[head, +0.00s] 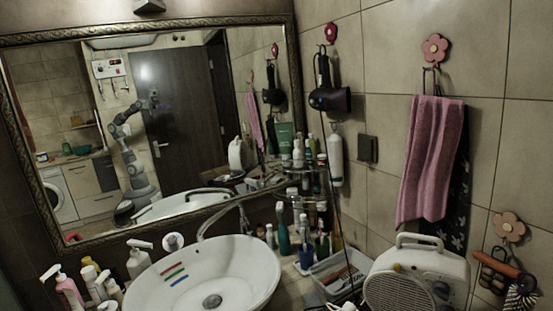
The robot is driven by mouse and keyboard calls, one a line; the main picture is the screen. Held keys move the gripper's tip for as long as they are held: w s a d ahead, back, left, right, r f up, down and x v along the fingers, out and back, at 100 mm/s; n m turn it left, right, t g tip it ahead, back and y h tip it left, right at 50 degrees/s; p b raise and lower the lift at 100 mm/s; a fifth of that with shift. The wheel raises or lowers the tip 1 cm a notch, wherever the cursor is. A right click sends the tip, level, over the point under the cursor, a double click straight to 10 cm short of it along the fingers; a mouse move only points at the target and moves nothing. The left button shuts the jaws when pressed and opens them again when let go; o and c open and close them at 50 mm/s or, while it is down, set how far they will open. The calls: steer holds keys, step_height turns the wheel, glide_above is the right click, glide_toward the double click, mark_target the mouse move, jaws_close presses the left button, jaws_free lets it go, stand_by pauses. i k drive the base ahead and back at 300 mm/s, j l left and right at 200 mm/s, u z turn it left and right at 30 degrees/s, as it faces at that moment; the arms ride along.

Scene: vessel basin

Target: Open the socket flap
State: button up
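A small dark socket cover (367,150) is on the tiled wall, right of the mirror corner and left of the pink towel. It looks like a flat dark plate with its flap closed, but it is small and dim. My gripper does not show directly in the head view. The mirror (160,205) reflects my arm standing in the room, too small to read the gripper's fingers.
A hair dryer (330,98) hangs left of the socket with its cord running down. A pink towel (432,160) hangs to the right. Below are a white fan heater (415,280), a bin (340,272) of items, several bottles and a white basin (205,275).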

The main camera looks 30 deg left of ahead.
mark_target(365, 146)
steer(key=u, duration=0.35)
steer(key=i+j+z, duration=0.4)
steer(key=i+j, duration=0.25)
steer(key=i, duration=0.15)
steer(key=i+j+z, duration=0.35)
steer(key=i+j, duration=0.3)
steer(key=j, duration=0.25)
